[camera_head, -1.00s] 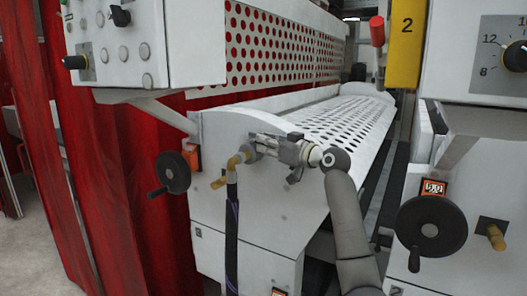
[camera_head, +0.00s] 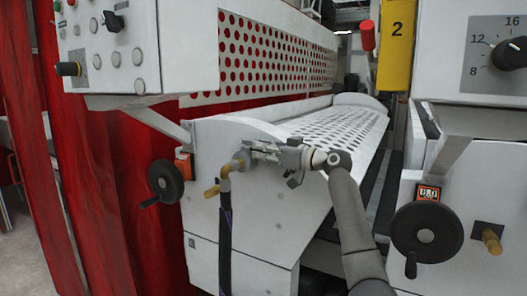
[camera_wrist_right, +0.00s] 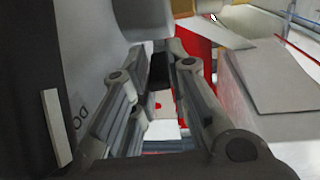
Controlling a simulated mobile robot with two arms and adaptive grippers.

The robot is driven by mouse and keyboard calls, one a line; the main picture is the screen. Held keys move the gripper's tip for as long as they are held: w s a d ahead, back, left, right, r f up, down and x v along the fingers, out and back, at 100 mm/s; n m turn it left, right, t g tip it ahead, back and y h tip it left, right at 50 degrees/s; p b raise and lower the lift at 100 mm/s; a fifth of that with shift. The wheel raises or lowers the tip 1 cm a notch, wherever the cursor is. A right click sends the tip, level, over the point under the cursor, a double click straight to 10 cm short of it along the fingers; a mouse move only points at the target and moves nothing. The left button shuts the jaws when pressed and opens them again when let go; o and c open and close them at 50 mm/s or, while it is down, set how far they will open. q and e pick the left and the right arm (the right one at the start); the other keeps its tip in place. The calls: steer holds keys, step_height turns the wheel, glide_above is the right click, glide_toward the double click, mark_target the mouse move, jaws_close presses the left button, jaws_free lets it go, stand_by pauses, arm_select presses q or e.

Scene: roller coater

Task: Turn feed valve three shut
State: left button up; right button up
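A brass valve fitting (camera_head: 238,163) with a yellow handle (camera_head: 211,191) sits on the white front of the roller machine, with a dark hose (camera_head: 225,240) hanging below it. The handle sticks out to the lower left. I cannot read a number marking this valve. My right gripper (camera_head: 258,150) is beside the top of the fitting, coming from the right, with its fingers pointing left. In the right wrist view its fingers (camera_wrist_right: 158,85) stand apart, with a dark piece showing between or beyond the tips. Whether they touch the fitting is unclear. My left gripper is not seen.
A black handwheel (camera_head: 166,181) is left of the valve. A larger handwheel (camera_head: 427,232) and another brass-coloured knob (camera_head: 490,238) are on the right cabinet. A control box (camera_head: 110,50) overhangs at the upper left. Red curtains (camera_head: 110,200) hang at left.

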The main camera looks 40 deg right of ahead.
steer(key=o, duration=0.4)
steer(key=shift+a, duration=0.1)
